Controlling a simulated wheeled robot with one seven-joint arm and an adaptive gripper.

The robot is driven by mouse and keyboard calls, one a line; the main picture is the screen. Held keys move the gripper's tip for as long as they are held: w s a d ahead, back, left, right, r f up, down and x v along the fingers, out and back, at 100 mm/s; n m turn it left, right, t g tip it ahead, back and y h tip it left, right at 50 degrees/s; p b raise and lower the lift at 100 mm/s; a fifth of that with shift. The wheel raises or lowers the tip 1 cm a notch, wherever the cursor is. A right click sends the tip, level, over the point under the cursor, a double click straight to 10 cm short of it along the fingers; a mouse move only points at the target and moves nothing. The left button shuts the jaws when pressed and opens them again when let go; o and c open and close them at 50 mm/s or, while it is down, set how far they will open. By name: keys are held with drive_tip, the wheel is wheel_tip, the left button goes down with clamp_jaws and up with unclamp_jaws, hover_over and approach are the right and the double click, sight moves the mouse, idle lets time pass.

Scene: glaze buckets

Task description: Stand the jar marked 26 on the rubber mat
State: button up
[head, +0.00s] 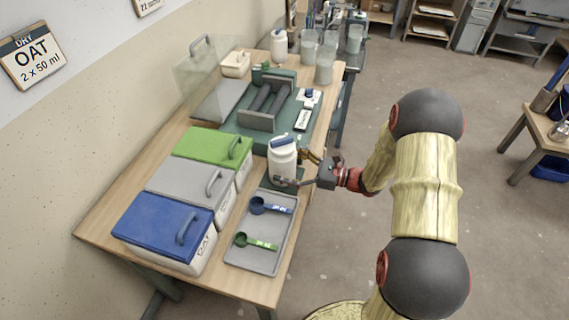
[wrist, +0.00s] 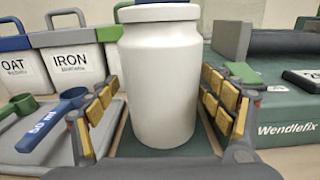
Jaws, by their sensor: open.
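A white jar (head: 282,160) with a pale lid and some blue on top stands upright near the table's right edge. In the wrist view the jar (wrist: 158,85) fills the middle; no number shows on the side I see. Its base appears to rest on a dark green rubber mat (head: 296,184), which also shows around the base in the wrist view (wrist: 125,147). My gripper (head: 297,168) is open, with one finger on each side of the jar. In the wrist view small gaps show between the fingers and the jar.
A grey tray (head: 262,262) with a blue scoop (head: 270,207) and a green scoop (head: 255,242) lies in front. Lidded bins (head: 165,223) stand to the left. A green Wendlefix machine (head: 285,128) is just behind. Another white jar (head: 279,47) stands at the far end.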

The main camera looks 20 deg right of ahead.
drive_tip(key=v, duration=1.2)
drive_tip(key=s+a+f+n+g, duration=0.1)
drive_tip(key=s+f, duration=0.1)
drive_tip(key=s+a+f+n+g+h, duration=0.1)
drive_tip(key=s+f+g, duration=0.1)
drive_tip(key=s+a+f+n+g, duration=0.1)
drive_tip(key=s+f, duration=0.1)
drive_tip(key=s, duration=0.1)
drive_tip(key=shift+n+g, duration=0.3)
drive_tip(key=shift+g, duration=0.1)
drive_tip(key=s+r+n+g+h+p, duration=0.3)
drive_tip(key=s+r+n+g+h, duration=0.3)
drive_tip(key=s+r+n+h, duration=0.55)
drive_tip(key=s+a+r+n+t+h+p, duration=0.1)
drive_tip(key=s+a+r+n+t+p, duration=0.1)
drive_tip(key=r+n, duration=0.3)
drive_tip(key=s+a+r+n+t+h+p, duration=0.1)
drive_tip(key=a+r+n+t, duration=0.3)
drive_tip(key=r, duration=0.9)
drive_tip(key=shift+s+a+r+n+p, duration=0.25)
drive_tip(key=shift+s+a+n+p, duration=0.15)
drive_tip(key=shift+a, duration=0.2)
